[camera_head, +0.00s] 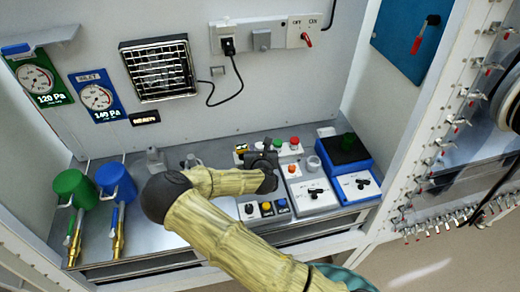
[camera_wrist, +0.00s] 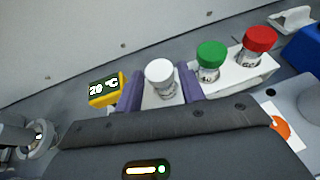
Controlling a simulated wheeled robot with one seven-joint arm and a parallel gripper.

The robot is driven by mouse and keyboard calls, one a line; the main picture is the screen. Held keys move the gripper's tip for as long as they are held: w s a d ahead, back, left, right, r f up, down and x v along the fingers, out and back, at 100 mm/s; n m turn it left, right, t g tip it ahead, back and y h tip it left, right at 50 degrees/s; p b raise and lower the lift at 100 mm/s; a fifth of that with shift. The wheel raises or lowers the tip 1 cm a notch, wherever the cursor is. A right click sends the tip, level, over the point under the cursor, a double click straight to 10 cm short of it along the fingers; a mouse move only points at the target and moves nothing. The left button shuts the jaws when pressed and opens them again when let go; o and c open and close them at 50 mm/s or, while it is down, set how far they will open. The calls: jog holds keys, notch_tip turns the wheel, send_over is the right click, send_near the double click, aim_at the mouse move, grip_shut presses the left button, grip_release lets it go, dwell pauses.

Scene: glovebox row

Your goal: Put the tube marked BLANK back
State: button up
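A white-capped tube (camera_wrist: 160,76) stands between my gripper's two purple fingers (camera_wrist: 160,88) in the wrist view. Its label cannot be read. It appears to stand at the left end of a white rack (camera_wrist: 243,80). A green-capped tube (camera_wrist: 209,60) and a red-capped tube (camera_wrist: 257,46) stand to its right in the same rack. The fingers are apart, one on each side of the white-capped tube, with pale rack showing between them. In the head view my gripper (camera_head: 263,160) is over the bench, in front of the rack, and hides part of it.
A yellow 20 °C display (camera_wrist: 105,90) stands just left of the fingers. A blue unit with a dark top (camera_head: 345,150) is right of the rack. Green (camera_head: 73,186) and blue (camera_head: 117,181) cylinders stand at the bench's left.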

jog(key=shift+r, duration=0.2)
jog(key=shift+s, duration=0.4)
jog(key=b+v, duration=0.2)
jog(key=v, duration=0.9)
jog(key=shift+s, duration=0.15)
jog(key=shift+r, duration=0.1)
